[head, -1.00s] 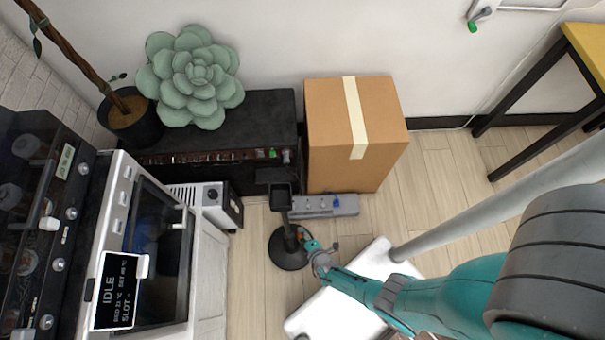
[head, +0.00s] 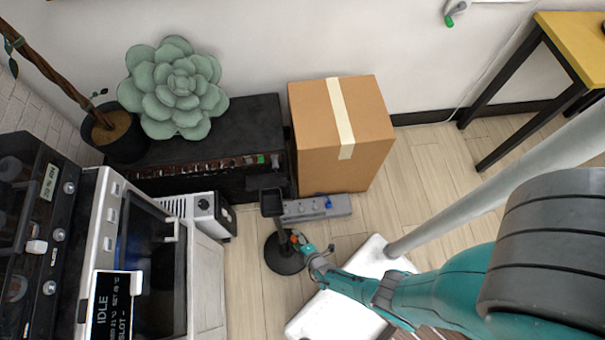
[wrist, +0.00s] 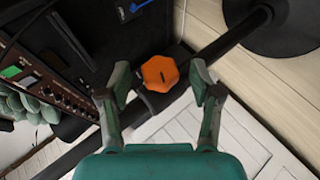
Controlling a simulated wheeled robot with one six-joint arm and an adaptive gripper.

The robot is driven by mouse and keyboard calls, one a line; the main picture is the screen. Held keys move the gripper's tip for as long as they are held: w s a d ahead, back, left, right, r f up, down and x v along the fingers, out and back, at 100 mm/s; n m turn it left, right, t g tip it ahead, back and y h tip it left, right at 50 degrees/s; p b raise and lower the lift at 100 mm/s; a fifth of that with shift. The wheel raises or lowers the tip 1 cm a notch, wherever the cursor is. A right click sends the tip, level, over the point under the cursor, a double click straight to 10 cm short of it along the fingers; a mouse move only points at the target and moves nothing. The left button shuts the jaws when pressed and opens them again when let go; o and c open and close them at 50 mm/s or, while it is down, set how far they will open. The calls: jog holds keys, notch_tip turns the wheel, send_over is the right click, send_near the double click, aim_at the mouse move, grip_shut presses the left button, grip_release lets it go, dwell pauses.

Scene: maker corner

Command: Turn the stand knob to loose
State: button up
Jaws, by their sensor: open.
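The stand (head: 283,264) is black, with a round base on the floor, a thin post and a dark box-like top. In the wrist view its post (wrist: 228,38) runs diagonally. The stand knob (wrist: 159,73) is orange and faceted, with a short dark mark on its face. It also shows small in the head view (head: 294,239). My gripper (wrist: 160,90) is open, with one finger on each side of the knob. Gaps show between the fingers and the knob, and I see no contact. In the head view my gripper (head: 307,247) is just right of the post.
A grey power strip (head: 318,207) lies behind the stand. A cardboard box (head: 340,130) stands behind that. A white oven-like machine (head: 209,262) is at the left. A black amplifier-like cabinet (head: 245,125) stands at the back.

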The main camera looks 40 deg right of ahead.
jog(key=v, duration=1.1)
jog(key=shift+s+r, duration=0.2)
jog(key=shift+s, duration=0.15)
dwell(0.4)
dwell(0.7)
